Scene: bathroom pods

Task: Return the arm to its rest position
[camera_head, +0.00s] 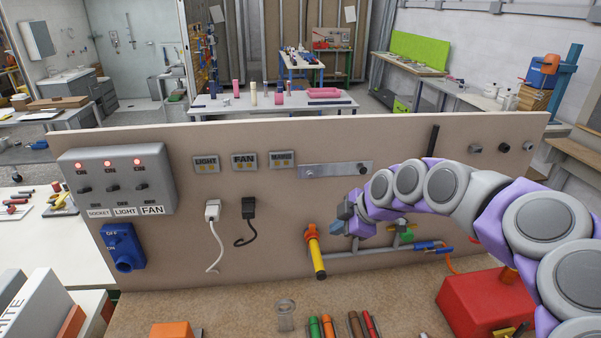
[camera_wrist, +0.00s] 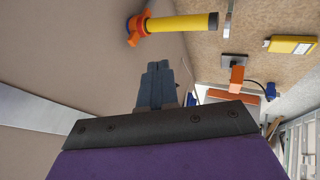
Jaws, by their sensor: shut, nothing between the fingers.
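My arm, purple and grey, reaches in from the right in the head view, bent over the front of the beige panel. My gripper (camera_head: 341,226) is in front of the panel, just right of an orange-and-yellow valve handle (camera_head: 316,256). In the wrist view my gripper (camera_wrist: 157,78) shows its dark fingers together with nothing between them. The valve handle (camera_wrist: 180,23) is beyond the fingertips there, apart from them.
The upright panel (camera_head: 270,220) carries a grey switch box (camera_head: 118,178) with red lights, a blue switch (camera_head: 123,247), and two plugs. Below lie a red box (camera_head: 485,300), several coloured markers (camera_head: 330,326) and a metal bracket (camera_head: 286,313). Pipes run behind my gripper.

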